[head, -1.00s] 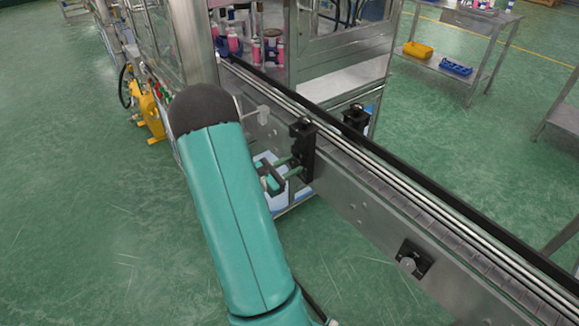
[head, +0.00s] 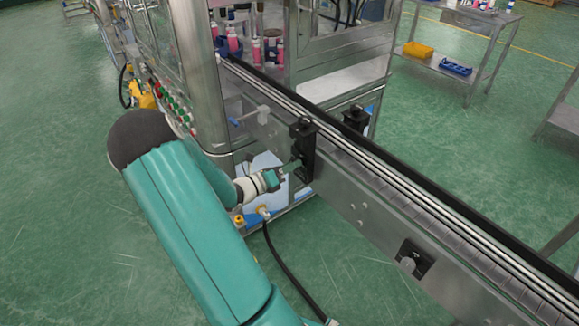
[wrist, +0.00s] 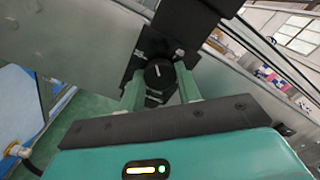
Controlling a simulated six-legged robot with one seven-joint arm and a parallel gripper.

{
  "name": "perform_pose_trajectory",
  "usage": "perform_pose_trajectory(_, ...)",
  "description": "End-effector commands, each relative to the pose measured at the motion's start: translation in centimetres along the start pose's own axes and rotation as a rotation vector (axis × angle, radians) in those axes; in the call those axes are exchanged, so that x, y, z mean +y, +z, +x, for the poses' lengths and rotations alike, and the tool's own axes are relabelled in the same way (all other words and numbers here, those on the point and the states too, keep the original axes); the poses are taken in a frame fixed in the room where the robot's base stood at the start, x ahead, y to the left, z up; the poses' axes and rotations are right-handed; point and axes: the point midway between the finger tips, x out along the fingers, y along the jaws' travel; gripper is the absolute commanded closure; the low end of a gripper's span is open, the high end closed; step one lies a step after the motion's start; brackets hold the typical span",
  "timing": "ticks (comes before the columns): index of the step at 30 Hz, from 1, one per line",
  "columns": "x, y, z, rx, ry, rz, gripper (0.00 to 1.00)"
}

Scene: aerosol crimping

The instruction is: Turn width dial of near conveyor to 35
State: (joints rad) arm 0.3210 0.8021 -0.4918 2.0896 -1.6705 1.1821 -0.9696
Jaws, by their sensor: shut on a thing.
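The width dial (wrist: 158,70) is a round black knob with a white pointer line, under a black bracket in the wrist view. I cannot read any numbers on it. My gripper (wrist: 160,86) is shut on the dial, with one green finger on each side. In the head view my gripper (head: 288,168) reaches the black bracket (head: 303,145) on the side of the near conveyor (head: 365,205). The dial cannot be made out there. The white line points up and to the left in the wrist view.
A steel machine cabinet (head: 205,95) with several buttons stands left of the conveyor. Pink bottles (head: 234,42) stand at its far end. Another black knob mount (head: 412,262) sits on the conveyor side at lower right. A cable (head: 280,265) hangs below my gripper. Green floor is clear at left.

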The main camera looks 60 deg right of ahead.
Motion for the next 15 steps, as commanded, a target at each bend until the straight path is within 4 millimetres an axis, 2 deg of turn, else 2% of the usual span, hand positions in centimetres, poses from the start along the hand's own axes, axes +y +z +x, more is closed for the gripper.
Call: perform_pose_trajectory(15,0.07,0.0,-0.11,-0.002,0.0,-0.466,0.89)
